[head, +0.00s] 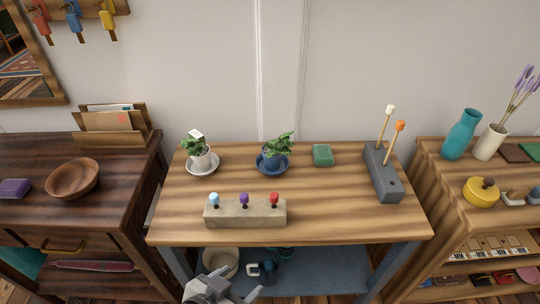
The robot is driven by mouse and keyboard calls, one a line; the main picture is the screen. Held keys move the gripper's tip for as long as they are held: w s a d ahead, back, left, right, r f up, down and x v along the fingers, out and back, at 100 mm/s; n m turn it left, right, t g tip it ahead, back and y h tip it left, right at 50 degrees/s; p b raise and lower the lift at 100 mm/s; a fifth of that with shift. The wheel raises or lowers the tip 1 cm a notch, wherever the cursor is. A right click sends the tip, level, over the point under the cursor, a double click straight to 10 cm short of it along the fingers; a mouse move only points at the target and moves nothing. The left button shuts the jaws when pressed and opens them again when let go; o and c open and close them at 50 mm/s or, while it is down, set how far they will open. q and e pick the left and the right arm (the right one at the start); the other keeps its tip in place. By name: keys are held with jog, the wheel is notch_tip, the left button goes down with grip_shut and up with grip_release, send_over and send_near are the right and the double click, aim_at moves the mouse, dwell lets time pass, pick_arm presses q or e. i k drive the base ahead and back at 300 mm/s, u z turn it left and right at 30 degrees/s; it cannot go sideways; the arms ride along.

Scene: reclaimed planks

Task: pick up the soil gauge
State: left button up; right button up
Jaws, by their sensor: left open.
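A small white flat head (196,134) shows above the leaves of the plant in the white pot (201,160) at the table's back left; it may be the soil gauge, its lower part hidden by leaves. A grey block (382,175) at the right holds two upright sticks, one with a white tip (390,110) and one with an orange tip (399,126); I cannot tell whether either is a gauge. My left gripper (220,287) is open at the bottom edge, in front of the table and well short of the plants. My right gripper is out of view.
A stone-like block (245,216) with blue, purple and red knobs stands at the table's front. A blue-potted plant (273,158) and a green block (322,155) stand at the back. The table middle is clear. Side cabinets flank the table.

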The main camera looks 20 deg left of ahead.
aim_at(194, 134)
jog(key=z, duration=2.65)
jog(key=k, duration=0.95)
jog(key=u, duration=1.9)
